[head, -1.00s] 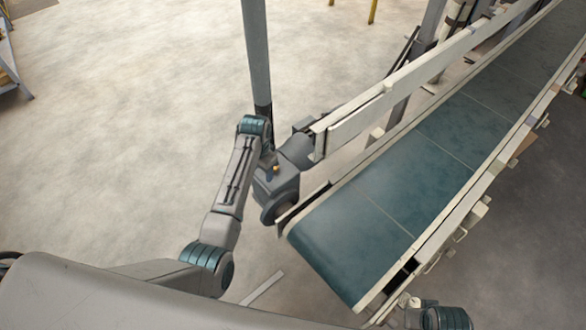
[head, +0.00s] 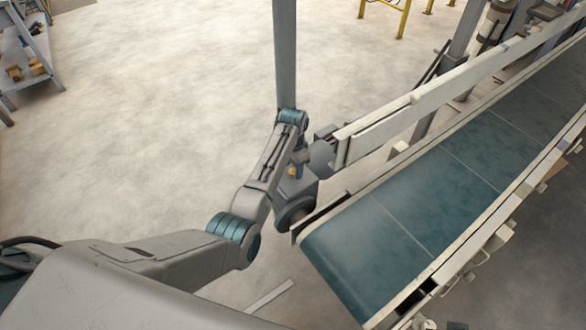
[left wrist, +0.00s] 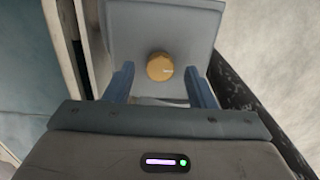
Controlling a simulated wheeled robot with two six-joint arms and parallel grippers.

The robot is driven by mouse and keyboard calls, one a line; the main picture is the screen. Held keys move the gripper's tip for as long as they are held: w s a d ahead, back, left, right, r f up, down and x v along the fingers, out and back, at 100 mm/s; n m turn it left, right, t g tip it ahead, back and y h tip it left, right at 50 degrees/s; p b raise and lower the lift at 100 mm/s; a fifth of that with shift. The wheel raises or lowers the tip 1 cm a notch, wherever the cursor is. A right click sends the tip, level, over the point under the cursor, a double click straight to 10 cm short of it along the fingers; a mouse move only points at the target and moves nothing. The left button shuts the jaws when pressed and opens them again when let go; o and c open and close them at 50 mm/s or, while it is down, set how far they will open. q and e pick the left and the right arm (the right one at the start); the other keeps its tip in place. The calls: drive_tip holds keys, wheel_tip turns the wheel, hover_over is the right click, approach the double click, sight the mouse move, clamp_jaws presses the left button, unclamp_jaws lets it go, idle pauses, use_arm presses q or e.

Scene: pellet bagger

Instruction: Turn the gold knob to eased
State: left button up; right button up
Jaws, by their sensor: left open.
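The gold knob (left wrist: 160,66) is round with a small pale mark on its right half. It sits on the front of a grey box (left wrist: 205,20) in the left wrist view. In the head view the knob (head: 292,171) is a small gold spot beside my arm. My left gripper (left wrist: 159,75) is open, with one blue-grey finger on each side of the knob and a gap on both sides. Whether the fingertips reach as deep as the knob's face I cannot tell. My right gripper is not in view.
A teal conveyor belt (head: 375,250) with cream side rails runs up to the right, close beside the box. A grey post (head: 285,55) stands behind my left wrist. A shelf unit (head: 28,55) is at the far left. The floor (head: 150,130) between is clear.

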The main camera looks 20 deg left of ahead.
use_arm(q)
drive_tip(key=shift+f, duration=0.55)
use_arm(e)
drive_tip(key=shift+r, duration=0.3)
use_arm(q)
drive_tip(key=c, duration=1)
drive_tip(key=shift+o, duration=0.2)
drive_tip(key=shift+r, duration=0.1)
